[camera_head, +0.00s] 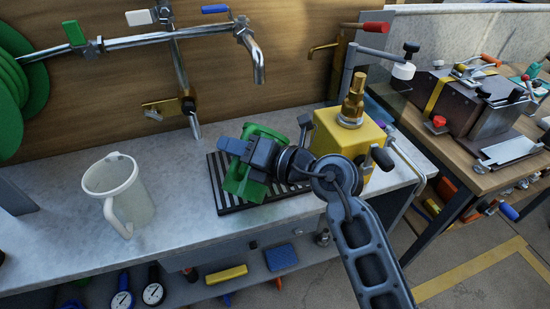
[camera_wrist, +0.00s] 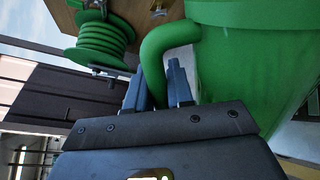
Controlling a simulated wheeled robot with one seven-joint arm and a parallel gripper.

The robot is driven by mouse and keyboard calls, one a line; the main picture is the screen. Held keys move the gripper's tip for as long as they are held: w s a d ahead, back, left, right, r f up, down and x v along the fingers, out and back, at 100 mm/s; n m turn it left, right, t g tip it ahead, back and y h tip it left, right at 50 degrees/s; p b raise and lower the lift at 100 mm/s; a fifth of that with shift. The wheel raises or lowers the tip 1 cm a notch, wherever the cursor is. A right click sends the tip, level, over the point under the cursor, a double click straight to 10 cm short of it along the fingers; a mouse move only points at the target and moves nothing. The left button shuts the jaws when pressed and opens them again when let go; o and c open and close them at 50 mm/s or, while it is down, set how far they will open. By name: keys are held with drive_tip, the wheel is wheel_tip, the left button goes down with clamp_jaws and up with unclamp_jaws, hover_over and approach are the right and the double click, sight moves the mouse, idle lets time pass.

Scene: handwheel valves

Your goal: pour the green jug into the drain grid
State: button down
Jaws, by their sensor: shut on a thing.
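The green jug (camera_head: 237,180) is over the drain grid (camera_head: 220,196) and looks tilted; much of it is hidden behind my gripper. In the wrist view the green jug (camera_wrist: 255,60) fills the upper right, with its handle (camera_wrist: 165,45) at my fingers. My gripper (camera_head: 252,155) is shut on the jug's handle, and its two fingers (camera_wrist: 168,88) show in the wrist view. The drain grid is a dark slatted panel set in the grey counter. Whether any liquid is flowing from the jug cannot be seen.
A clear white jug (camera_head: 130,205) stands on the counter to the left. A yellow block with a brass fitting (camera_head: 345,135) stands close right of my gripper. Pipes with a spout (camera_head: 258,65) hang behind. A green hose reel (camera_head: 20,90) is at far left.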

drive_tip(key=shift+w+d+r+m+p, duration=0.2)
drive_tip(key=shift+w+r+m+p, duration=0.2)
drive_tip(key=shift+p, duration=0.7)
